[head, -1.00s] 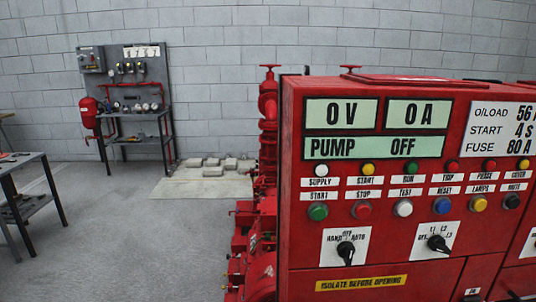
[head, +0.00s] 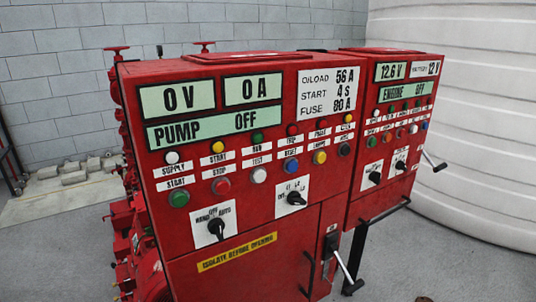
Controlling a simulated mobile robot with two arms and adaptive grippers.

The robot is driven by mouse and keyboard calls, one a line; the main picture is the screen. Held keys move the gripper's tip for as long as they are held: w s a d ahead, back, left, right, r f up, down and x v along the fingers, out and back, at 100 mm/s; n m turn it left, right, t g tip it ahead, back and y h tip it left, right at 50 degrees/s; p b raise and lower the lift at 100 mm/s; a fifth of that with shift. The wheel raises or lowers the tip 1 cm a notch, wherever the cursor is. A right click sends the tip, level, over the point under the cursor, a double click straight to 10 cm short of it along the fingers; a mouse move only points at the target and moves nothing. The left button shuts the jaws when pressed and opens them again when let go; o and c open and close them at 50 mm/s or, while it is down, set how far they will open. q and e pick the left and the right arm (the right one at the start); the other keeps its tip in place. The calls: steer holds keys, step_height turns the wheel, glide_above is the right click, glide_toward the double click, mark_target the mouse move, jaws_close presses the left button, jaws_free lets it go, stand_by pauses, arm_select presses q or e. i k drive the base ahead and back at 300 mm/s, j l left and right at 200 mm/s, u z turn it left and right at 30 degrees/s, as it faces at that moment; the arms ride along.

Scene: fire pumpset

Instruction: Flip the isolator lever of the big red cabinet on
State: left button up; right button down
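The big red cabinet (head: 240,170) fills the middle of the head view. Its displays read 0 V, 0 A and PUMP OFF. Its isolator lever (head: 344,266) is at the lower right of its front, beside the door. The lever is a pale rod on a dark mount, sticking out and slanting down to the right, with a dark grip at its end. Neither of my grippers is in view, and nothing touches the lever.
A smaller red cabinet (head: 400,115) stands to the right, showing 12.6 V and ENGINE OFF, with its own lever (head: 433,160). A large white ribbed tank (head: 470,80) is behind it. Red pump piping (head: 125,225) is left. Grey floor (head: 460,265) is open at lower right.

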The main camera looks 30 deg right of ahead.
mark_target(353, 286)
steer(key=z, duration=1.65)
